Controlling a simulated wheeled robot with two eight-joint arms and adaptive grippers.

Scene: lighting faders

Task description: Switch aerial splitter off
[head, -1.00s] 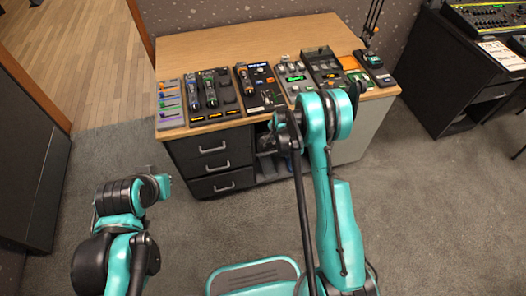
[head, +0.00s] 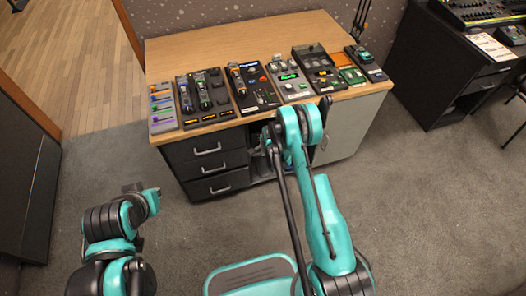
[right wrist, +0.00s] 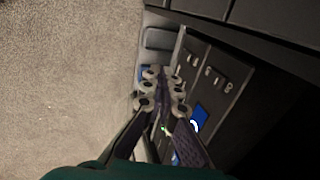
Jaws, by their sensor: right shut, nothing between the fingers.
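I cannot tell which device is the aerial splitter. In the right wrist view, dark units with small pale switches (right wrist: 213,76) sit in a recess, and one has a lit blue display (right wrist: 198,119). My right gripper (right wrist: 161,88) is shut and empty, its fingertips in front of these units; whether they touch anything is unclear. In the head view it is mostly hidden by my own arm, near the open bay (head: 262,160) under the desk top. My left gripper (head: 134,188) hangs over the floor at the left, away from the desk; its jaw state is unclear.
Several control panels (head: 253,88) line the front of the wooden desk top (head: 215,48). Drawers (head: 208,150) are left of the bay and a grey cabinet side (head: 350,128) is right of it. A dark desk (head: 455,75) stands at far right. The carpet (head: 215,225) in front is clear.

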